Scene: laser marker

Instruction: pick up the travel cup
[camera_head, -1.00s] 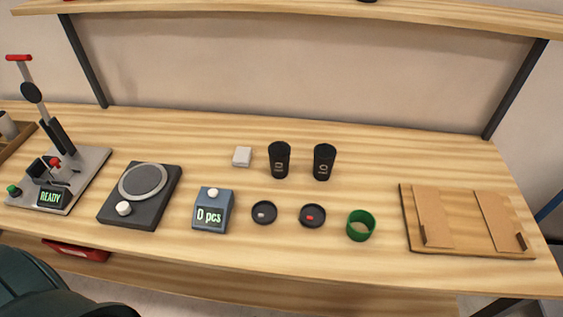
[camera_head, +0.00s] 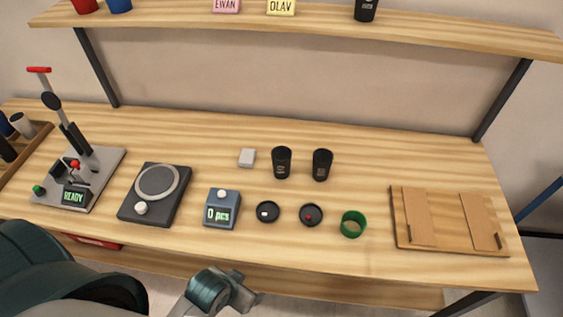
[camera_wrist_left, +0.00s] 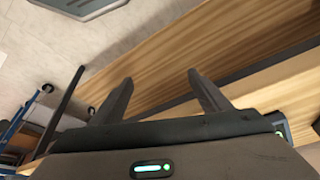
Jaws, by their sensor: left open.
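Two black travel cups stand upright side by side near the middle of the bench, a left one (camera_head: 282,163) and a right one (camera_head: 322,165), with small pale markings on their fronts. A third black cup (camera_head: 366,10) stands on the shelf above, cut by the top edge. My left gripper (camera_head: 243,293) is low in the head view, in front of the bench's front edge and well short of the cups. In the left wrist view its two fingers (camera_wrist_left: 164,92) are apart with nothing between them. No cup shows there. My right gripper is not in view.
Two dark lids (camera_head: 267,212) (camera_head: 311,215) and a green ring (camera_head: 353,224) lie before the cups. The shelf (camera_head: 300,28) overhangs the back.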

